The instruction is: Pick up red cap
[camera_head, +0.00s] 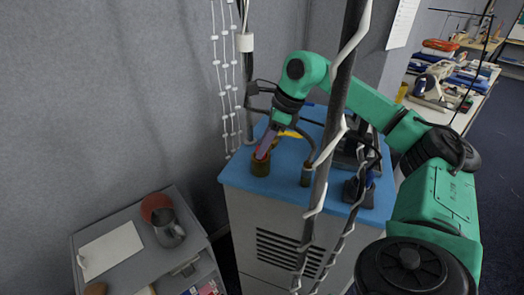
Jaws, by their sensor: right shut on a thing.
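My right gripper (268,141), on the green arm coming in from the right, points down over the blue-topped cabinet (235,172). It is shut on a slim reddish-purple thing (264,146), whose lower end meets or enters a small brown cup (260,167). I cannot tell whether this thing is the red cap. A round red thing (153,203) lies on the grey cart at the left, partly behind a grey jug. Another red item (440,45) is on the far table and too small to make out. My left gripper is not in view.
A second small brown container (306,177) stands right of the cup, near a dark pole with white cable. Dark equipment (350,158) takes up the cabinet's right side. The grey cart (90,240) holds a white sheet (110,250) and the jug (170,235).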

